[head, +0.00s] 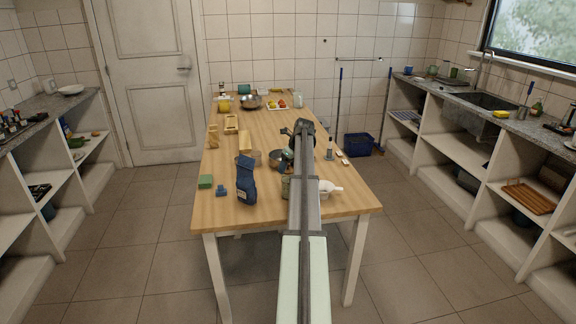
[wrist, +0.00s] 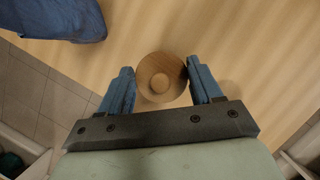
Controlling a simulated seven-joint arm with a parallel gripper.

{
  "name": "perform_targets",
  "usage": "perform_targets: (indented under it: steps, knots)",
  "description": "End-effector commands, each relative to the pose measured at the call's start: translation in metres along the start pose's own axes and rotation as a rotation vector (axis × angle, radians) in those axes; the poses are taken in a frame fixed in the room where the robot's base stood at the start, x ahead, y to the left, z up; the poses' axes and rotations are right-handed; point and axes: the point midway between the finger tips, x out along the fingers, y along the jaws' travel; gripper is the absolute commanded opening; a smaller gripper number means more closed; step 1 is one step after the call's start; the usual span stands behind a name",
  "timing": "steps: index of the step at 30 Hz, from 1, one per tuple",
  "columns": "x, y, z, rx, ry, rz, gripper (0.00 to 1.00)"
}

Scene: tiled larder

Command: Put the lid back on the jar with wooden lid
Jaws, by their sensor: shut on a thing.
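A round wooden lid (wrist: 161,77) with a raised middle shows in the wrist view between the two blue fingers of my gripper (wrist: 160,73), which is shut on it. I see it from above, so what is beneath it is hidden, and I cannot tell whether it touches a jar. In the head view my arm covers my gripper and the lid. A small greenish jar-like thing (head: 285,187) shows just left of my arm, partly hidden; I cannot tell if it is the jar.
A dark blue bag (head: 246,180) stands near the front of the wooden table (head: 225,215); it also shows in the wrist view (wrist: 55,18).

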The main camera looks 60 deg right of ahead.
Motion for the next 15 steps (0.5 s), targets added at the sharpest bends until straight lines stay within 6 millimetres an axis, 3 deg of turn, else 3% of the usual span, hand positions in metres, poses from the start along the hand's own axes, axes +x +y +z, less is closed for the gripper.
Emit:
perform_targets:
  steps: [15]
  knots:
    - [0.0078, 0.0001, -0.0032, 0.0, 0.0, 0.0, 0.36]
